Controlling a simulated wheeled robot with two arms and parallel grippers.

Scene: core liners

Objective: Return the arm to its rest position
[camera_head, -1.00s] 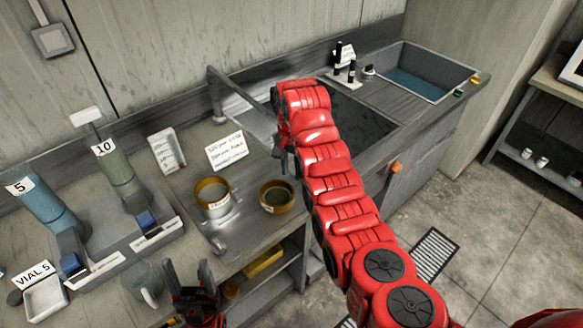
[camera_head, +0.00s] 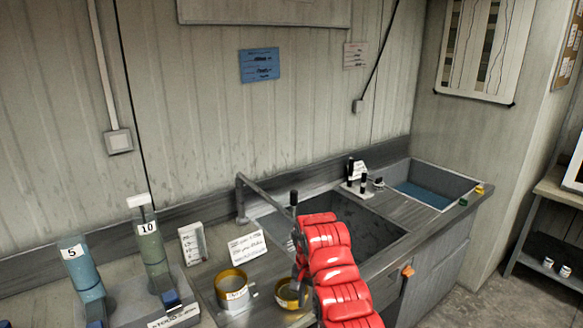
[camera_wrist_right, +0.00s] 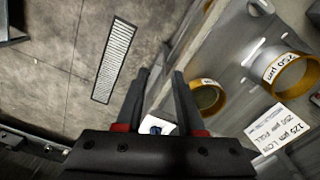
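My right arm comes up from the bottom of the head view as a chain of red links. Its dark right gripper (camera_head: 297,238) is largely hidden beside the last link, over the sink's front left corner. In the right wrist view its two fingers (camera_wrist_right: 161,74) stand apart with nothing clearly held between them. A small white and blue thing shows beyond, between the finger bases. One brass-rimmed sieve (camera_head: 232,290) stands on the bench left of the arm. A second sieve (camera_head: 290,294) is beside the arm, partly covered by it. My left gripper is out of view.
Tubes marked 5 (camera_head: 80,275) and 10 (camera_head: 150,252) stand at the left. A written card (camera_head: 247,247) leans behind the sieves. The sink (camera_head: 370,228) and a blue-bottomed basin (camera_head: 425,192) lie right. A floor grate (camera_wrist_right: 115,62) shows in the wrist view.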

